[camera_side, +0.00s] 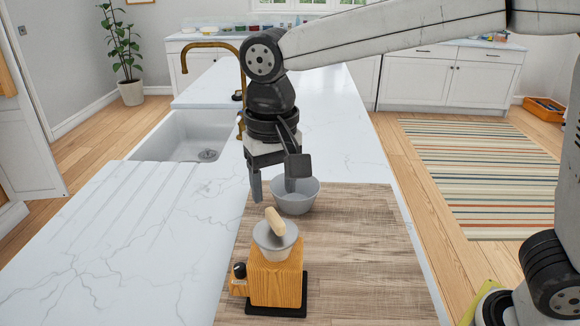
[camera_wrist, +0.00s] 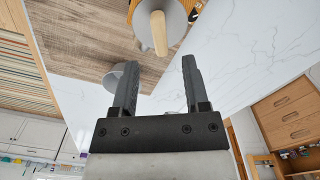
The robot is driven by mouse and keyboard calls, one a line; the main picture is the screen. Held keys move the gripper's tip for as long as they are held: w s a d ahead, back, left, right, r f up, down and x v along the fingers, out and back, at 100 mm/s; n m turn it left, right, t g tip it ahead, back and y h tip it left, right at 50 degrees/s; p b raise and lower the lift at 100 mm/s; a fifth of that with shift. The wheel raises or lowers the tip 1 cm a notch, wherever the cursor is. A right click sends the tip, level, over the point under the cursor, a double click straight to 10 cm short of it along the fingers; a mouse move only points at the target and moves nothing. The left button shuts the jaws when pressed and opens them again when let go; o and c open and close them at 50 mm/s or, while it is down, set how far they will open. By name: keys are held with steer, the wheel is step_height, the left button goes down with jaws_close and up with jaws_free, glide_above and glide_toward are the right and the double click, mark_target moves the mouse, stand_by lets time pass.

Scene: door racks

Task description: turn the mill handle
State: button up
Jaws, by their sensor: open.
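My gripper (camera_side: 276,180) points down, open and empty, behind and above the mill, near the grey bowl. In the wrist view my gripper (camera_wrist: 158,80) has its two fingers spread wide apart.
A grey bowl (camera_side: 295,197) stands on the wooden board (camera_side: 350,240) just behind the mill, close to my gripper's fingers. A sink (camera_side: 185,137) and brass faucet (camera_side: 212,44) are at the back left. The board's right side and the left counter are clear.

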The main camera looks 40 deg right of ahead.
mark_target(275, 215)
steer(key=shift+r, duration=1.15)
steer(key=o, duration=0.6)
steer(key=shift+c, duration=0.2)
steer(key=n, duration=0.4)
steer(key=shift+n, duration=0.4)
steer(key=n, duration=1.3)
steer(key=shift+f, duration=0.15)
steer(key=shift+f, duration=3.8)
